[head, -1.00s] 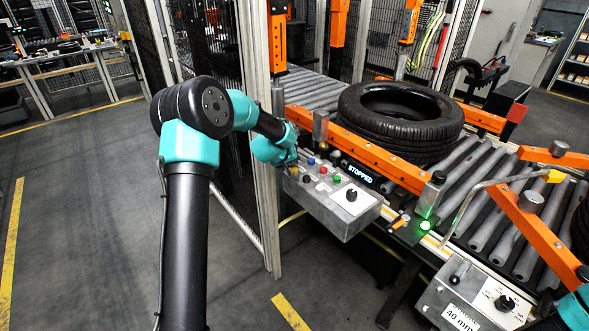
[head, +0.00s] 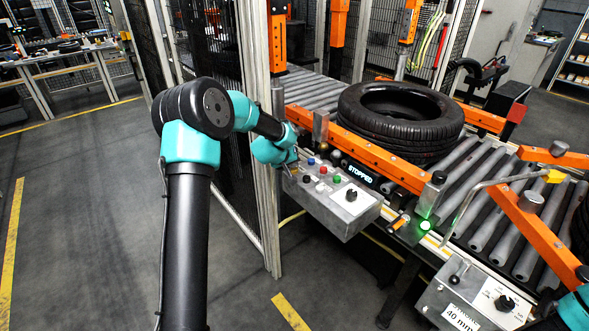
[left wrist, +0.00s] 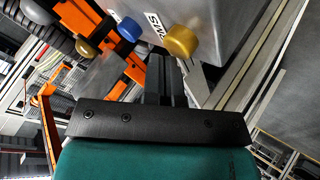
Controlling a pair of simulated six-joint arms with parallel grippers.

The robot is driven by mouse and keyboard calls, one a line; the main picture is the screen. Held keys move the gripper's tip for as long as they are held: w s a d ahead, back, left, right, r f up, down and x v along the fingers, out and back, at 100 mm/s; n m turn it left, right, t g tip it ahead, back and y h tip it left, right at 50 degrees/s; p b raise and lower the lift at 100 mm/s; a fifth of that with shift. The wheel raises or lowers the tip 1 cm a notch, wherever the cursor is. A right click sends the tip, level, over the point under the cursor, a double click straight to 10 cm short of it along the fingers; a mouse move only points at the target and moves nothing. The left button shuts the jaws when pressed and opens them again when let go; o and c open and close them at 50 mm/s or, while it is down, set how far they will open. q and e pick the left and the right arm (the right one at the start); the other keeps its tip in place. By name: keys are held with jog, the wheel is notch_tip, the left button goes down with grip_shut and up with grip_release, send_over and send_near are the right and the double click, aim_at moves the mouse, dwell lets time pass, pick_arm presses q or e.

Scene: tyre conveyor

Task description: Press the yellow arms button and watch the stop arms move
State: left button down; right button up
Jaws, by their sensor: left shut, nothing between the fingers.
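The yellow arms button (left wrist: 181,40) shows in the left wrist view on the grey control box (head: 345,217), beside part of a label reading "MS". In the head view it is hidden behind my left gripper (head: 291,164). My left gripper, also in the left wrist view (left wrist: 165,66), is shut and empty, with its fingertips close to the yellow button; I cannot tell whether they touch. Orange stop arms (head: 348,143) lie along the conveyor, beside the tyre (head: 425,140). My right gripper is out of view; only a teal piece of that arm shows.
The control box also carries blue (head: 311,161), red and green buttons and a black knob (head: 351,195). A display (head: 360,173) reads "STOPPED". A fence post (head: 258,130) stands close to my left forearm. A second box (head: 480,300) is at the lower right.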

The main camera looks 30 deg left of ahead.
pick_arm(q)
jog(key=shift+f, duration=0.2)
dwell(0.5)
jog(key=shift+r, duration=1.05)
jog(key=shift+r, duration=2.4)
